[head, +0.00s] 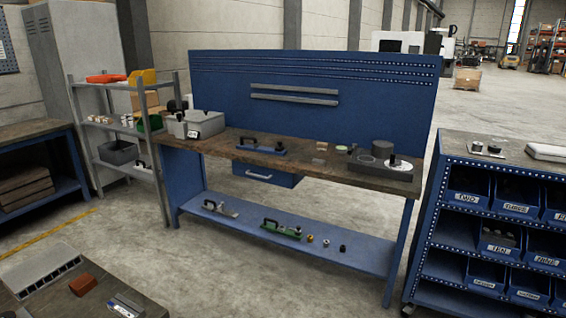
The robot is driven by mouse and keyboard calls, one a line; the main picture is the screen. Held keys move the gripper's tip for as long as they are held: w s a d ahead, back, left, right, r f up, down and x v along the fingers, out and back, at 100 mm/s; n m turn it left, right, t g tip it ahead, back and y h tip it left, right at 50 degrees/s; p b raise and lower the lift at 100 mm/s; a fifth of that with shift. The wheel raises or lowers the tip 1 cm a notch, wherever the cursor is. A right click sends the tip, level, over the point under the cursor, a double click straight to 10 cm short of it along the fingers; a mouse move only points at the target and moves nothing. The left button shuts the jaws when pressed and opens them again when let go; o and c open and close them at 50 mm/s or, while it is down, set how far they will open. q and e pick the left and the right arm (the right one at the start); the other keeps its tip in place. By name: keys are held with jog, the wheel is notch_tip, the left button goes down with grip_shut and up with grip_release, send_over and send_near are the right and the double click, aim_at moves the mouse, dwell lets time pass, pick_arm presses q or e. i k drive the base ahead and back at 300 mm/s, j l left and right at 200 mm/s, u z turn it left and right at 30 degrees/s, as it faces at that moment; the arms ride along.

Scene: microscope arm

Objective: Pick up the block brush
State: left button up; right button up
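Neither of my grippers is in view. I cannot tell for certain which thing is the block brush. A reddish-brown block (83,284) lies on the near table at the bottom left and may be it; bristles cannot be made out. It lies between a pale ribbed panel (42,273) and a small grey-and-white item (125,306). A smaller tan block (320,161) lies on the workbench top.
A blue workbench (300,168) stands ahead, with a grey bin (199,124) at its left and a dark machine base (385,166) at its right. A shelf rack (120,165) stands left, a blue bin cart (433,215) right. Concrete floor (240,275) is open before the bench.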

aim_at(320, 146)
jog(key=i+z, duration=0.1)
jog(key=i, duration=0.35)
jog(key=i+j+z, duration=0.15)
jog(key=i, duration=0.35)
jog(key=i+j+z, duration=0.1)
jog(key=i, duration=0.35)
jog(key=i+j+z, duration=0.15)
jog(key=i, duration=0.3)
